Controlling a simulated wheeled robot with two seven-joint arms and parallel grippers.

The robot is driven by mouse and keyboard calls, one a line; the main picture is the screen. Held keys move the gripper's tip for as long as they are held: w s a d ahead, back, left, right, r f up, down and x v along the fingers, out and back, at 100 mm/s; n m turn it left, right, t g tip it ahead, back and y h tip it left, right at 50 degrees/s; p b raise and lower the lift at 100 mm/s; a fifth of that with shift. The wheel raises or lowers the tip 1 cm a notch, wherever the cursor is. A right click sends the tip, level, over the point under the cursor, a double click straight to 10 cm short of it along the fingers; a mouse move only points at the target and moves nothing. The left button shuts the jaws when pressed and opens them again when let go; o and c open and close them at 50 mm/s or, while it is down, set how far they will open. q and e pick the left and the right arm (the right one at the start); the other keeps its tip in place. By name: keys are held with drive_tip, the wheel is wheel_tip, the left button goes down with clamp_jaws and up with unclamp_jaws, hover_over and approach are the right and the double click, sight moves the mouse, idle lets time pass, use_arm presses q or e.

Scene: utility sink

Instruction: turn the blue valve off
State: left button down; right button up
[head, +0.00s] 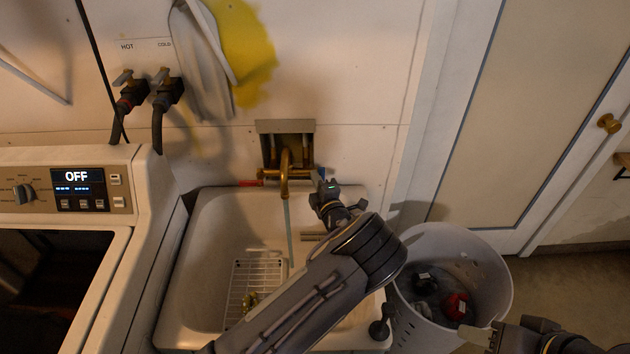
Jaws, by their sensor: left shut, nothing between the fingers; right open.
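A brass faucet (284,175) comes out of a recessed wall box above the white sink (205,240). A thin stream of water (289,230) falls from its spout. A red valve handle (250,183) is on the faucet's left side. A small bit of the blue valve (321,173) shows on the right side, mostly hidden by my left gripper. My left gripper (324,184) is shut and empty right at the blue valve; I cannot tell whether it touches it. My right gripper (478,337) is open and empty at the bottom right, away from the faucet.
A white perforated basket (487,262) with dark and red items stands right of the sink. A white rack (265,268) lies in the sink. A washing machine (150,215) stands at left, below hot and cold wall taps (145,85).

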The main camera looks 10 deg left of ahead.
use_arm(q)
drive_tip(key=shift+d, duration=0.15)
drive_tip(key=m+b, duration=0.1)
drive_tip(key=m, duration=0.1)
drive_tip(key=d+m+t+b, duration=0.1)
drive_tip(key=m, duration=0.1)
drive_tip(key=d+m+t+b, duration=0.1)
drive_tip(key=m, duration=0.2)
drive_tip(key=shift+w+d, duration=0.15)
drive_tip(key=shift+w, duration=0.15)
drive_tip(key=shift+w+d+f+b, duration=0.2)
drive_tip(key=shift+d+f+b, duration=0.85)
drive_tip(key=shift+b, duration=0.45)
drive_tip(key=shift+d+r, duration=0.1)
drive_tip(key=shift+d, duration=0.05)
drive_tip(key=shift+d+f+h, duration=0.1)
drive_tip(key=shift+f+h, duration=0.2)
drive_tip(key=shift+f, duration=0.05)
